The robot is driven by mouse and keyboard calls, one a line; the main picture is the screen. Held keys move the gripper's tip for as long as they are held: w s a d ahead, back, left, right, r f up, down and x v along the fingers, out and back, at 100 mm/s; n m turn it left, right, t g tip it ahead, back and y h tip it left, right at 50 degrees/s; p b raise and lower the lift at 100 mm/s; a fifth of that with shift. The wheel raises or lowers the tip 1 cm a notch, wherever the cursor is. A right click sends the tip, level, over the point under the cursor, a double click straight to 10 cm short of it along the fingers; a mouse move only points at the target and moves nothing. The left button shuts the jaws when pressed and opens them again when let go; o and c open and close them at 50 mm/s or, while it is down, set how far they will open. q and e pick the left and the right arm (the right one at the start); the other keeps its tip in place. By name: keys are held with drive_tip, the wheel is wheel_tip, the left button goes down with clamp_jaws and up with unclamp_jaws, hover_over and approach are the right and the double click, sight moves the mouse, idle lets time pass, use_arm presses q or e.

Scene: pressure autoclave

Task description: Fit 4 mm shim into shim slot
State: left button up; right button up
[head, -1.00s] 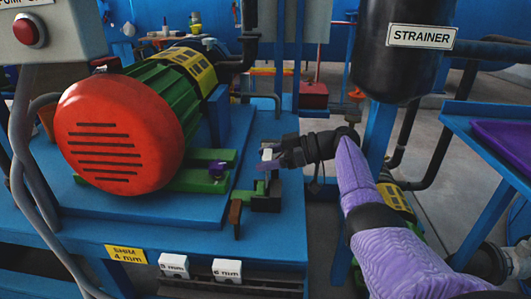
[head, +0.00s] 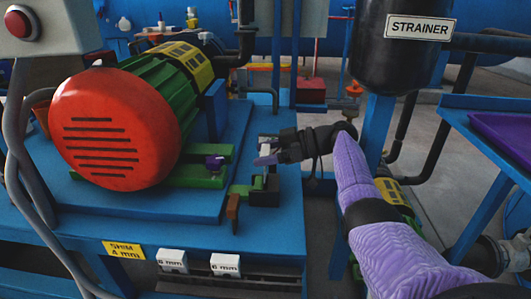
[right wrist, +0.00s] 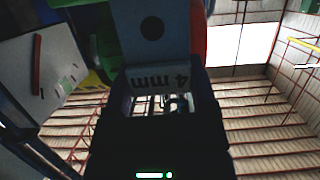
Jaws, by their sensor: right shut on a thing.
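My right gripper (head: 266,154) reaches in from the right and is shut on a pale shim (head: 267,141), held above the blue base plate. In the right wrist view the shim (right wrist: 165,82) shows the marking "4 mm", upside down, between the dark fingers. A black block (head: 265,191) and the end of a green rail (head: 242,190) lie just below the gripper. The green motor foot (head: 200,172) with a purple bolt (head: 215,162) is to its left. I cannot make out the shim slot's opening. My left gripper is out of view.
A red-faced motor (head: 112,130) stands on the blue base (head: 200,240). White blocks (head: 172,261) and (head: 225,265) marked in mm sit at the front edge, beside a yellow "SHIM 4 mm" label (head: 124,250).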

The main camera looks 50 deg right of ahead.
sight(265, 172)
use_arm(q)
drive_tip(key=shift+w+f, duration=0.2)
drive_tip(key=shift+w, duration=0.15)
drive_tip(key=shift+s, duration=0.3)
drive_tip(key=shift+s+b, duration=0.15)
drive_tip(key=shift+b, duration=0.15)
use_arm(e)
drive_tip(key=shift+f, duration=0.1)
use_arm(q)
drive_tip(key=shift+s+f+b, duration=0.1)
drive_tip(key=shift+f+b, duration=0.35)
use_arm(e)
drive_tip(key=shift+f, duration=0.65)
use_arm(q)
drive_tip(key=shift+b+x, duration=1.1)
drive_tip(key=shift+b, duration=0.2)
use_arm(e)
drive_tip(key=shift+f, duration=1.85)
